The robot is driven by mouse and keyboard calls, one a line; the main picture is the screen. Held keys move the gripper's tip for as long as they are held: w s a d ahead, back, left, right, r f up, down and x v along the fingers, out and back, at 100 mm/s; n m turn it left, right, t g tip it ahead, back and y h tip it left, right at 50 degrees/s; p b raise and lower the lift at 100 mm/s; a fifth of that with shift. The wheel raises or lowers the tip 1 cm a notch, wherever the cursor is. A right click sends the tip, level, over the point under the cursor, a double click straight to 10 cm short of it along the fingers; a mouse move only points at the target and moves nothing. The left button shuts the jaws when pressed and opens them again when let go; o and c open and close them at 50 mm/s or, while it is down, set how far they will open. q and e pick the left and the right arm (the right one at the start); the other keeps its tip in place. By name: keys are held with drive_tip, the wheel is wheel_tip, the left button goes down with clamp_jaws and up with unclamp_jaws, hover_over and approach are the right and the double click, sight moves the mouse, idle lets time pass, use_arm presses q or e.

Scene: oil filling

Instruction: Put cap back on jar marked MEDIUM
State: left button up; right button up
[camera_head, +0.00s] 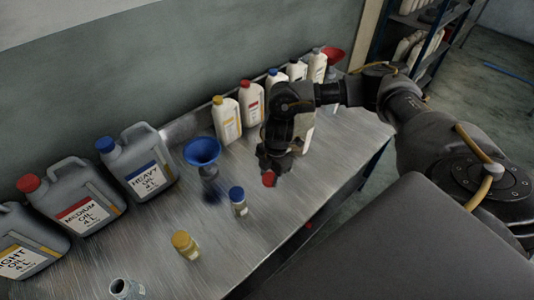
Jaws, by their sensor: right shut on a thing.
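My right gripper (272,168) hangs over the right part of the steel table, jaws pointing down, shut on a small red cap (269,179). The cap shows at the fingertips, above the table. An open jar (123,289) without a cap stands at the bottom left, cut off by the picture's lower edge; its label cannot be read. A jar with a yellow cap (186,244) and a jar with a blue cap (239,202) stand between the open jar and my gripper. My left gripper is not in view.
Grey oil cans marked HEAVY (137,162), MEDIUM (80,200) and LIGHT (28,245) line the table's left side. A blue funnel (202,151) stands mid-table. White bottles (227,121) line the wall. The front strip of table is mostly clear.

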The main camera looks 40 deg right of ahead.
idle(0.3)
drive_tip(key=shift+w+a+r+b, duration=0.1)
drive_tip(key=shift+a+r+b, duration=0.05)
drive_tip(key=shift+a+b, duration=0.15)
drive_tip(key=a+r+m+t+h+b, duration=0.1)
drive_tip(key=a+r+m+b, duration=0.5)
drive_tip(key=m, duration=0.7)
wheel_tip(320, 180, up, 2)
drive_tip(key=b, duration=0.3)
drive_tip(key=shift+s+a+m+t, duration=0.3)
drive_tip(key=shift+s+a+t, duration=0.05)
drive_tip(key=shift+t, duration=0.05)
